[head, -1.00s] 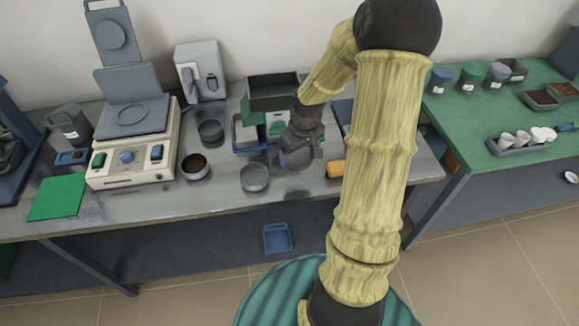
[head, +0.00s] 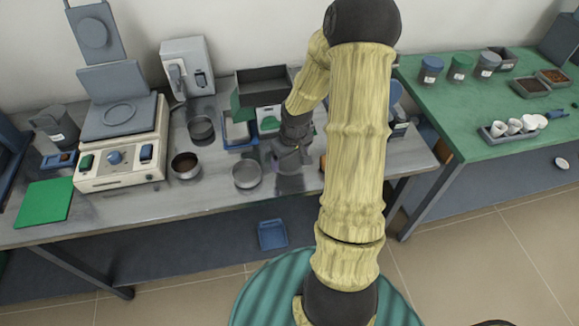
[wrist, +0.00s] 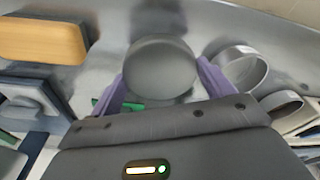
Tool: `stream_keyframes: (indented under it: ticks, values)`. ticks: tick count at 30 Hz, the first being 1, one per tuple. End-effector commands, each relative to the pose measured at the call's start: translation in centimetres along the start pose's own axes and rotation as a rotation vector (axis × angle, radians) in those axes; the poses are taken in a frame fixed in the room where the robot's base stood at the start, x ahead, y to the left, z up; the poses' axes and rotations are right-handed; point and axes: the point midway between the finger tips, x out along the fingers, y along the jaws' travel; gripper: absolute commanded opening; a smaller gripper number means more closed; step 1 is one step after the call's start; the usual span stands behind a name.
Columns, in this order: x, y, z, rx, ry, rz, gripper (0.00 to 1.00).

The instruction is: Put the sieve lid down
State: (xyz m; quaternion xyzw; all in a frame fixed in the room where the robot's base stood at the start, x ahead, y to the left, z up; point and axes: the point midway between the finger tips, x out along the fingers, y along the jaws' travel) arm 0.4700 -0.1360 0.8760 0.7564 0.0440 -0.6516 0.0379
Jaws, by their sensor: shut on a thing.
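My gripper (wrist: 160,85) has its two purple fingers shut on the round grey sieve lid (wrist: 160,66), one finger at each side. In the head view my gripper (head: 287,160) is over the front middle of the steel bench, and the lid is hard to make out there. In the wrist view a round metal sieve (wrist: 240,70) stands just right of the lid, apart from it and open at the top. The sieve also shows in the head view (head: 247,175), left of my gripper. I cannot tell whether the lid touches the bench.
A pan of dark material (head: 186,165) and an empty pan (head: 201,128) stand left of the gripper. A dark tray (head: 262,85) stands behind it. A wooden-topped block (wrist: 40,38) lies left in the wrist view. The balance (head: 122,145) stands far left.

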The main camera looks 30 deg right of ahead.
Motion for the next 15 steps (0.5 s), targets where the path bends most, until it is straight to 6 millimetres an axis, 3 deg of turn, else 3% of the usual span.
stream_keyframes:
  ticks: [8, 15]
  values:
    - [0.1, 0.0, 0.0, 0.0, 0.0, 0.0, 0.57]
    - [3.0, 0.0, 0.5, -0.001, -0.002, -0.001, 0.57]
